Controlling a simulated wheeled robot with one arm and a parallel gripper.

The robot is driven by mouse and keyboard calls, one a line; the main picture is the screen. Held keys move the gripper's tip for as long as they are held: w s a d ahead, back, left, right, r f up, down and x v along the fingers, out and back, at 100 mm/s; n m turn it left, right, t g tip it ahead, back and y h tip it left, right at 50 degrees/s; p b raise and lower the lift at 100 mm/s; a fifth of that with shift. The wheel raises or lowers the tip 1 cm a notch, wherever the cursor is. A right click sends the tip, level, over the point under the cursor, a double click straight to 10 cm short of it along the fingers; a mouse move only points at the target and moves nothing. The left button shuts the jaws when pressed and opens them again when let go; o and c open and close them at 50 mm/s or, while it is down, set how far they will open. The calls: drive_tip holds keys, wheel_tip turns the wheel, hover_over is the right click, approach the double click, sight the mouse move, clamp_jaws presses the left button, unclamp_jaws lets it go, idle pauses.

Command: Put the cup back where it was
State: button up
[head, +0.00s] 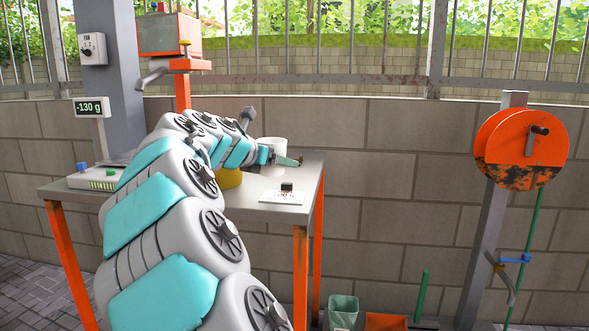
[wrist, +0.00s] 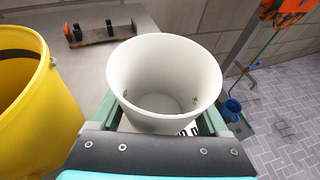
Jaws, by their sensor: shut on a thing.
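The white cup (wrist: 165,115) is upright and empty between the green fingers of my gripper (wrist: 160,122) in the wrist view. The fingers are shut on its sides. In the head view the cup (head: 272,146) shows above the far part of the grey table (head: 250,214), partly behind my gripper (head: 284,160). Whether its base touches the table is hidden. A white printed card (head: 282,198) with a small black block (head: 287,187) lies near the table's front right. Part of a printed label shows below the cup in the wrist view.
A yellow bucket (wrist: 22,85) stands close left of the cup. A board with black pieces (wrist: 105,33) lies behind it. A scale (head: 95,182) at the table's left has a display (head: 91,107) reading -130 g. An orange reel (head: 520,145) stands at right.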

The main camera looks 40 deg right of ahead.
hover_over(294, 175)
drive_tip(key=shift+s+a+f, duration=0.1)
drive_tip(key=shift+a+f, duration=0.15)
drive_tip(key=shift+f, duration=0.25)
wheel_tip(294, 175, down, 3)
drive_tip(key=shift+d+f, duration=0.1)
drive_tip(key=shift+f, duration=0.25)
drive_tip(key=o, duration=1.3)
drive_tip(key=v, duration=1.2)
